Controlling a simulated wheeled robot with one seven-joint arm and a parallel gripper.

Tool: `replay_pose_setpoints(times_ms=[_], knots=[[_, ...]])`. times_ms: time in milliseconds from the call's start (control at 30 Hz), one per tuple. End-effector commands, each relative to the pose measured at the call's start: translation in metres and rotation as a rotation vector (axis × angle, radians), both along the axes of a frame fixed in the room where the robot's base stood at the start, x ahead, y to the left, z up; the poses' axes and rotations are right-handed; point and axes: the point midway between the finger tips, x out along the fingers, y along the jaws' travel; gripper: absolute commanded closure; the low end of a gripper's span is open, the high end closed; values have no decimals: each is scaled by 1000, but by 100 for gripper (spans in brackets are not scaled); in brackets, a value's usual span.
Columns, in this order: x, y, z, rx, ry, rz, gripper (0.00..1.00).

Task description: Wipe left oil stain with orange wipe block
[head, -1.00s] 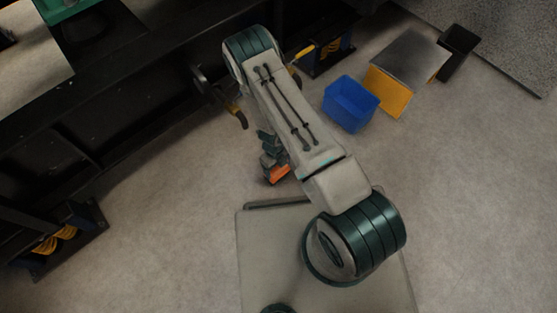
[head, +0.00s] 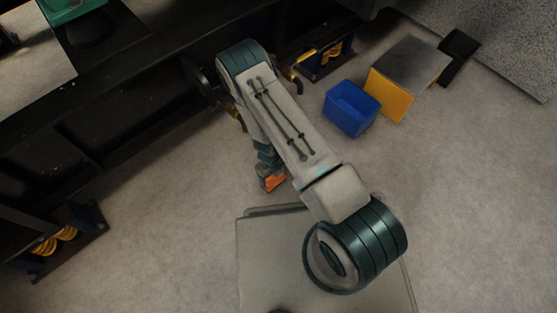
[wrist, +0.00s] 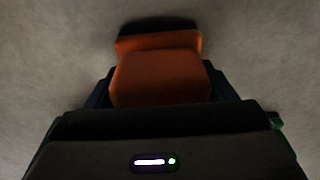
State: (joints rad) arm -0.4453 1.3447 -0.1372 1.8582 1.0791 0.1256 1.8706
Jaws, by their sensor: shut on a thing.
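The orange wipe block (head: 274,182) is below my arm, over the floor just beyond the front edge of my base in the head view. In the wrist view the orange wipe block (wrist: 160,76) fills the space between the fingers, with a dark part at its far side. My gripper (head: 266,170) is shut on it; in the wrist view my gripper (wrist: 160,90) has a dark finger on each side of the block. Grey floor shows behind the block. I cannot make out an oil stain in either view.
A blue bin (head: 350,108) stands on the floor right of my arm. A yellow box with a grey top (head: 408,72) and a black bin (head: 458,56) stand beyond it. The black genset frame (head: 110,120) runs along the left. Open floor (head: 180,220) lies left of my base.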

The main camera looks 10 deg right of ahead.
Motion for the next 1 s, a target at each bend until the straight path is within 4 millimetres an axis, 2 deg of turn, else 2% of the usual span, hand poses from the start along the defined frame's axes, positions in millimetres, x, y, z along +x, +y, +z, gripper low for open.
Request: replay_pose_setpoints(times_ms=[300,367,433,1000], knots=[[2,-19,-3,0,1,6,44],[3,-18,5,0,1,9,44],[3,-17,24,0,-2,9,44],[3,-23,72,0,1,-5,44]])
